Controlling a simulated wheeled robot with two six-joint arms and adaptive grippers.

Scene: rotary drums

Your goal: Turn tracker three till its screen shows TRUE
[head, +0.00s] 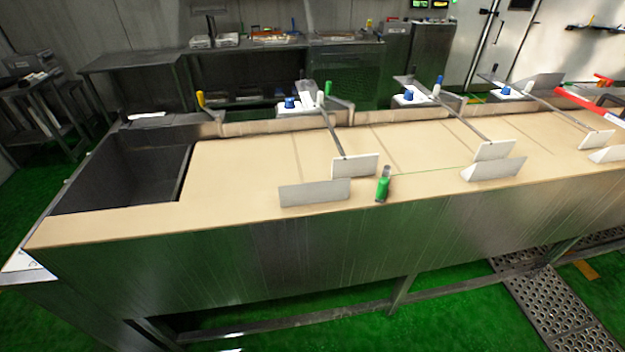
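No thing marked as tracker three can be made out, and no screen showing TRUE can be read. Along the back edge of a long tan-topped steel table (240,185) stand white boxes with blue knobs: a left one (290,104), a middle one (409,96) and a right one (506,92). I cannot tell whether any of these is a tracker. Neither of my grippers is in view.
A deep grey basin (130,175) opens at the table's left end. Thin rods with white plates (355,166) reach across the top. A green-handled item (382,188) stands near the front edge. A red bar (585,101) is at the right. Green floor (450,310) lies in front.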

